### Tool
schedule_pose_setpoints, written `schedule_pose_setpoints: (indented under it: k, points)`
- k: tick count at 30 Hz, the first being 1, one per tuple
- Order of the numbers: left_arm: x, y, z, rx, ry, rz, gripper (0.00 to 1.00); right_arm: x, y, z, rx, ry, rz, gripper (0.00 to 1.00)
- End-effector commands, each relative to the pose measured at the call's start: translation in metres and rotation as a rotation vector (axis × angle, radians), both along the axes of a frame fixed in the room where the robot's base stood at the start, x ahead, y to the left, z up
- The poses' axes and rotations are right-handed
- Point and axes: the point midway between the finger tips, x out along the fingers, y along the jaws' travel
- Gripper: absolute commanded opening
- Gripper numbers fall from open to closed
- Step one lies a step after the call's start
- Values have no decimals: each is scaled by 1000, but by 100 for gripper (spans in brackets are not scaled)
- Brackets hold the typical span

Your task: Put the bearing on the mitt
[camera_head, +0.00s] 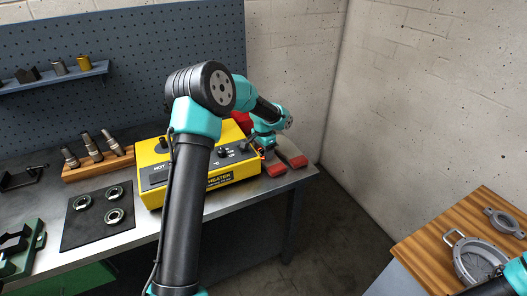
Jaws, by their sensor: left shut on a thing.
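My left gripper (266,150) is at the right end of the yellow heater, low over the mitt. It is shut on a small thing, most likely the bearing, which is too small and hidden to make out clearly. The mitt (298,161) shows as grey and red pads at the right end of the bench, partly hidden by my left gripper. Several ring-shaped bearings (114,216) lie on a dark mat (76,236) at the left of the bench. Only a part of my right arm shows at the bottom right corner; its gripper is out of view.
The yellow heater (228,160) stands behind my left arm. A wooden block (88,170) with several metal pins stands left of it. A green fixture (20,258) is at the far left. A wooden table (425,262) with a grey metal housing (478,262) is at the right, across a floor gap.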

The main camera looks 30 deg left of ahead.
Motion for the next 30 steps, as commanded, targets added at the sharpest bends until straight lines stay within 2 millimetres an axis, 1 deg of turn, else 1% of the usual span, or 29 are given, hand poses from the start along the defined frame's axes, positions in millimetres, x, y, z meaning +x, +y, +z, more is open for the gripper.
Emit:
schedule_pose_setpoints:
  k: [4,5,12,19,23,26,30]
  points:
    - [0,0,-3,0,0,0,36,0,0,0,0,0,0,0]
    - [0,0,-3,0,0,0,67,0,0,0,0,0,0,0]
    - [0,0,-3,0,0,0,90,0,0,0,0,0,0,0]
    - [0,0,-2,0,0,0,90,0,0,0,0,0,0,0]
    - [0,0,2,0,-1,0,90,0,0,0,0,0,0,0]
    - [0,0,10,1,-1,1,90,0,0,0,0,0,0,0]
    - [1,0,31,0,-3,2,90,0,0,0,0,0,0,0]
